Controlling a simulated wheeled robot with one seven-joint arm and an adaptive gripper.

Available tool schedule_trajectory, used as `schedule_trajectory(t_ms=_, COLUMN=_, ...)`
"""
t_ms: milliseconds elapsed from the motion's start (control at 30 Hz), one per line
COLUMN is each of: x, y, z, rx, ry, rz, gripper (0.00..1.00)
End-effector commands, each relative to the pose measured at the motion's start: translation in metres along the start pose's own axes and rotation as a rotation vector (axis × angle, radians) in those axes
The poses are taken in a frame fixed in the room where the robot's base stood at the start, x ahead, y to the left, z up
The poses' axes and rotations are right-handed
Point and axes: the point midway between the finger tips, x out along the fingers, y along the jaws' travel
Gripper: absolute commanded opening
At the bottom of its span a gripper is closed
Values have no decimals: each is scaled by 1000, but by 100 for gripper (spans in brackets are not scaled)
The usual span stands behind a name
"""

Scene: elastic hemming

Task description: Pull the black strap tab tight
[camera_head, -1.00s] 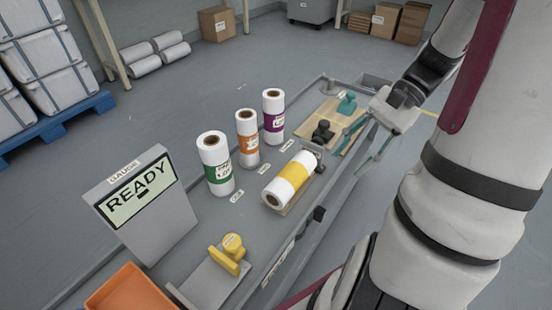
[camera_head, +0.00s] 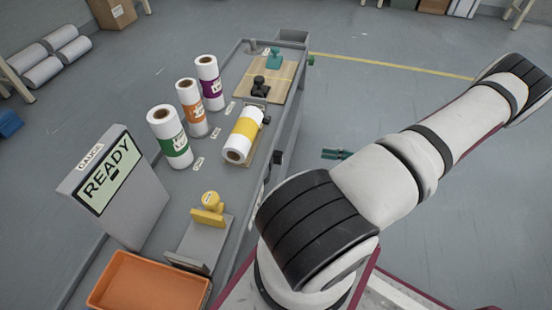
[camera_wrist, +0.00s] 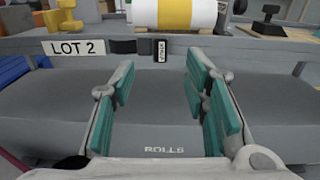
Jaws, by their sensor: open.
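The black strap tab (camera_wrist: 161,51), a small dark piece with a pale label, hangs at the front edge of the bench in the wrist view, at the end of a short black strap (camera_wrist: 124,46). In the head view the tab (camera_head: 278,157) shows as a dark piece on the bench's right side. My gripper (camera_wrist: 162,85) is open and empty, its teal-padded fingers on either side of the tab's line and apart from it. In the head view my gripper (camera_head: 337,154) is partly hidden behind my arm, off the bench's right side.
A white roll with a yellow band (camera_head: 242,135) lies on the bench above the tab. Three rolls stand behind it, including a green-banded one (camera_head: 169,137). A yellow-handled stamp (camera_head: 209,206) and orange tray (camera_head: 149,282) are nearer.

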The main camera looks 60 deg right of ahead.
Motion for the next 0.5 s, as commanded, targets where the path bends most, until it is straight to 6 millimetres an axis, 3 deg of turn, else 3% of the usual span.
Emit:
schedule_trajectory(t_ms=233, x=11, y=0, z=-4, rx=10, ry=-16, rz=-26, gripper=42)
schedule_trajectory(t_ms=500, x=62, y=0, z=-5, rx=10, ry=-15, rz=-23, gripper=42)
